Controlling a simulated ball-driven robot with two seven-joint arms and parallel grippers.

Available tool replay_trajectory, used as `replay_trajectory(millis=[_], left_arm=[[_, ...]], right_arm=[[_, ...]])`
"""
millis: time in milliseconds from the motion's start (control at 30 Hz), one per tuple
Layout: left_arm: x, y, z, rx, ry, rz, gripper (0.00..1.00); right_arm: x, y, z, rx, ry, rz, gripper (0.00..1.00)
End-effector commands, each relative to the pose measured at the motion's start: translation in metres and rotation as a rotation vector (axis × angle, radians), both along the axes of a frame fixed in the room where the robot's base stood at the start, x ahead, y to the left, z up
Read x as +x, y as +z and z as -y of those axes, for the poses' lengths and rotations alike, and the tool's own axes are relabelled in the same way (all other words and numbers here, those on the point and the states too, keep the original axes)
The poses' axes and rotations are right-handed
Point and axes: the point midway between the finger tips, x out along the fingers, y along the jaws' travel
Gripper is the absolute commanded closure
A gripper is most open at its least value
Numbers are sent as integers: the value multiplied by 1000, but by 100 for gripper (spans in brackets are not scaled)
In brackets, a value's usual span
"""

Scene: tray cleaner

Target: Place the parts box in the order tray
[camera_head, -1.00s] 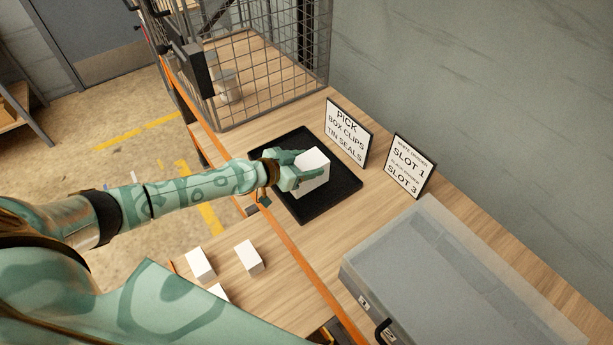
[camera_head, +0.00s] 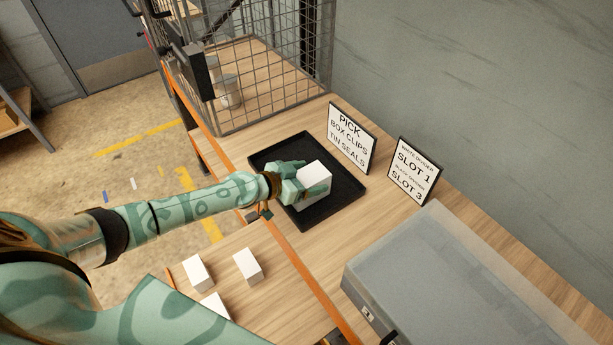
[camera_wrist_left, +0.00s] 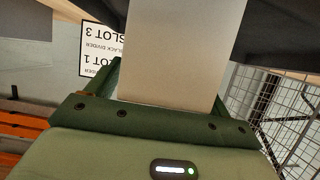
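A white box (camera_head: 317,175), likely the parts box, is held in my left gripper (camera_head: 308,178) over the middle of the black tray (camera_head: 345,200), likely the order tray. The gripper comes from the left, with its green fingers on opposite sides of the box. I cannot tell whether the box touches the tray floor. In the left wrist view, the box (camera_wrist_left: 182,50) fills the space between the fingers (camera_wrist_left: 165,85). My right gripper is not in view.
Behind the tray stand a PICK sign (camera_head: 350,137) and a SLOT sign (camera_head: 413,170). A wire cage (camera_head: 270,85) is at the back left, a grey lidded case (camera_head: 450,285) at the front right. Several white boxes (camera_head: 248,265) lie on the nearer surface.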

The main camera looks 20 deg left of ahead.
Motion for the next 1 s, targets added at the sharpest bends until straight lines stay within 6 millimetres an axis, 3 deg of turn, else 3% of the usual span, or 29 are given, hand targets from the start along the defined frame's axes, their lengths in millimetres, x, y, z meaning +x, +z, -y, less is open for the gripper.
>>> replay_trajectory(millis=[167, 400, 633, 1000], left_arm=[[-6, 7, -5, 3, 0, -1, 19], [-51, 28, -30, 4, -2, -1, 19], [-86, 42, -51, 2, 0, -2, 19], [-96, 50, -56, 0, 0, 1, 19]], right_arm=[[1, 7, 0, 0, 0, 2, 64], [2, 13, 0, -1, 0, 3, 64], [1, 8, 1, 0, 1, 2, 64], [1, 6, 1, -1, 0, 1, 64]])
